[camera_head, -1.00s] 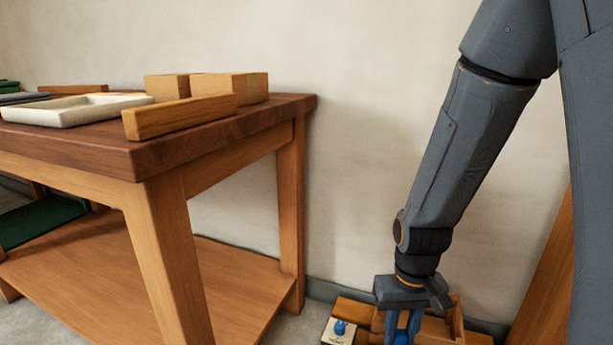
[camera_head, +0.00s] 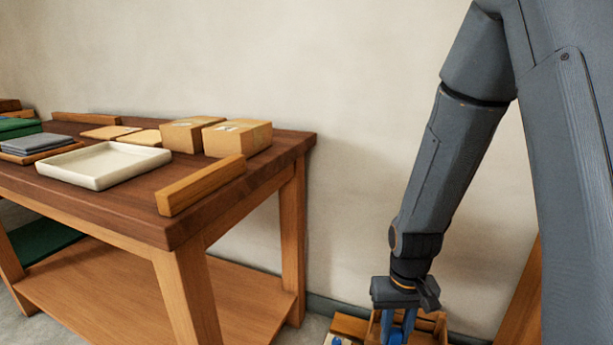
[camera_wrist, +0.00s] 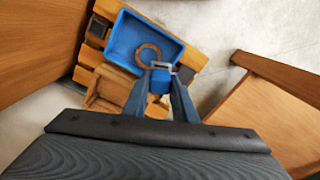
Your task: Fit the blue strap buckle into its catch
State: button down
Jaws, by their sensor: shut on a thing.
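In the wrist view my gripper (camera_wrist: 163,78) is shut on a small blue piece (camera_wrist: 160,84) between its fingers, which looks like the blue strap buckle. A pale grey frame (camera_wrist: 162,66) shows at the fingertips, over the near right part of a blue tray; I cannot tell whether it is the catch or part of the buckle. In the head view my gripper (camera_head: 398,325) points down at the bottom edge, where the frame cuts off its tips. Whether the buckle touches the catch is hidden.
The blue tray (camera_wrist: 124,43) holds a brown ring (camera_wrist: 149,52) and sits on a slatted wooden piece (camera_wrist: 183,48). A wooden table (camera_head: 150,217) stands left with a white tray (camera_head: 75,178) and boxes (camera_head: 237,139). Wooden panels flank the wrist view.

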notch_tip(320, 180, up, 17)
jog(key=s+p, duration=0.2)
jog(key=p, duration=2.2)
jog(key=shift+f, duration=0.15)
